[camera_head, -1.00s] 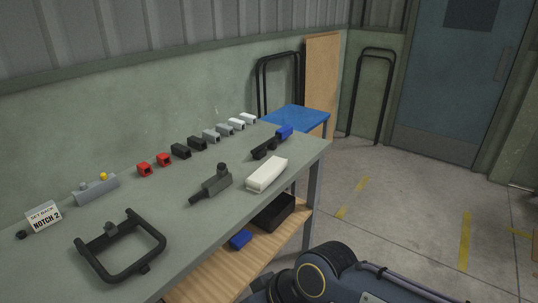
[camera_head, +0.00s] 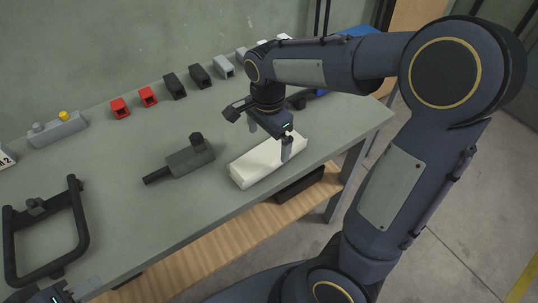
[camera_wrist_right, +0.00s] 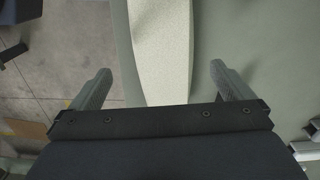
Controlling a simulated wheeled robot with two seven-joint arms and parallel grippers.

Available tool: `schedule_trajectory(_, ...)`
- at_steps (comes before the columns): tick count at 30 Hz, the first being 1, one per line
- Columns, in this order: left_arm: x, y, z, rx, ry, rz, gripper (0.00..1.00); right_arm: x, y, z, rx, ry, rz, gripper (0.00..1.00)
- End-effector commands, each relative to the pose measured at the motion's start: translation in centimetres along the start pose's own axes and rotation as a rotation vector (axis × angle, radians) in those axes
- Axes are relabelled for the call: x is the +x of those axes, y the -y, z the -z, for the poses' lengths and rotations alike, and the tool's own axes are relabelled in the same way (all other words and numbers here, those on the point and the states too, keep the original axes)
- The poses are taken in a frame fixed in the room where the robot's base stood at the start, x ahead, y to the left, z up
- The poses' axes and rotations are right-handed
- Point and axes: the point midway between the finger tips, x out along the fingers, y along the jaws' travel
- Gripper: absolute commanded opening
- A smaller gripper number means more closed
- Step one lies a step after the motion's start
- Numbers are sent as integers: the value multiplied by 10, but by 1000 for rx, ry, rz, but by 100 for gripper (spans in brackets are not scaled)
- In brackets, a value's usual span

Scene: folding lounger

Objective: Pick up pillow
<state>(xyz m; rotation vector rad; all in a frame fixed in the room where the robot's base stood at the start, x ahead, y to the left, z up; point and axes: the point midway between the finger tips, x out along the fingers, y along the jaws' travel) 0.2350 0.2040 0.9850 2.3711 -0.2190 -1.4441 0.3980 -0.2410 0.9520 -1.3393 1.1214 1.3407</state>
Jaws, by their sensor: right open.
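The white pillow (camera_head: 255,168) lies flat on the grey-green table near its front edge, and it also shows in the right wrist view (camera_wrist_right: 162,45). My right gripper (camera_head: 270,143) is open and points down at the pillow's far right part. In the wrist view the pillow lies between the two fingers of the right gripper (camera_wrist_right: 161,72), with a gap on each side. Whether the fingertips reach down beside it or stay above it is hard to tell. My left gripper (camera_head: 58,293) shows only partly at the bottom left corner, near the black frame; its jaws are unclear.
A dark grey handled part (camera_head: 188,158) lies left of the pillow. A black U-shaped frame (camera_head: 82,225) is at the left. Red, black and grey clips (camera_head: 173,86) line the back of the table (camera_head: 130,150). A wooden shelf (camera_head: 215,250) is below.

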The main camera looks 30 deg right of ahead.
Motion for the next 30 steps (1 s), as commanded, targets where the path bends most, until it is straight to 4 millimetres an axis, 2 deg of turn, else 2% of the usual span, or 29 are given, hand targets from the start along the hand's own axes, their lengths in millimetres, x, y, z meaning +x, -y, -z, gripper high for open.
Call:
schedule_trajectory(12, 2, 1, -1, 0, 0, 0, 36, 56, 4, 5, -2, 2, -3, 100)
schedule_trajectory(16, 2, 1, -1, 0, 0, 0, 36, 64, 5, 5, -2, 2, -1, 100)
schedule_trajectory(22, 2, 1, -1, 0, 0, 0, 36, 64, 5, 5, -2, 3, 1, 100)
schedule_trajectory(30, 2, 1, -1, 0, 0, 0, 36, 64, 5, 5, -2, 3, 1, 66)
